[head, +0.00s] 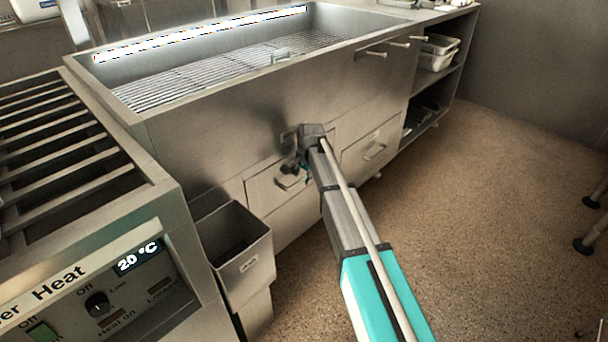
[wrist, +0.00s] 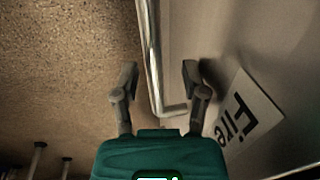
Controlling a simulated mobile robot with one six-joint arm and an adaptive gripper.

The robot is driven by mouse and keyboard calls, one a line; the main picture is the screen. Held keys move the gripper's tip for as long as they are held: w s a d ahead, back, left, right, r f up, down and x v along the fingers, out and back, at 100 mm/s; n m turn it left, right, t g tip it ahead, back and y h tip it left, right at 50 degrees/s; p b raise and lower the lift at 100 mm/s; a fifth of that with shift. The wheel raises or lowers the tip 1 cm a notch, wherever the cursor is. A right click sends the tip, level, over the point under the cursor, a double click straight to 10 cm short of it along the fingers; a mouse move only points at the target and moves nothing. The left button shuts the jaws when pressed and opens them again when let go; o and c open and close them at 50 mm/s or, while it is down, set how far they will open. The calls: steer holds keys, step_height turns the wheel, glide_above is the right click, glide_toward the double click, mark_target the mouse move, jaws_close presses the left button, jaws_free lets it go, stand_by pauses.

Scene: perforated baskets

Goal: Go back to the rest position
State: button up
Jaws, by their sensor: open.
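My gripper (wrist: 159,78) is open, with its two dark fingers spread apart in the wrist view. A metal handle bar (wrist: 150,50) runs between the fingers in that picture and bends right near the gripper body. I cannot tell whether the fingers touch it. A white label (wrist: 243,112) with dark letters is on the metal front to the right. In the head view my gripper (head: 290,168) is small and dark, in front of a lower drawer (head: 262,190) with a handle (head: 291,183). My arm stretches there from the lower right and hides part of the cabinet front.
A steel basin (head: 190,130) with a wire rack (head: 225,70) stands behind. A labelled metal bin (head: 245,268) is left of my arm, and a heated unit (head: 180,215) with slats is at left. A second drawer (head: 355,160) is right of my gripper.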

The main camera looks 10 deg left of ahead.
steer(key=shift+r, duration=0.1)
step_height(320, 180, up, 9)
steer(key=p, duration=0.9)
steer(key=shift+r+p, duration=0.5)
steer(key=shift+p, duration=0.1)
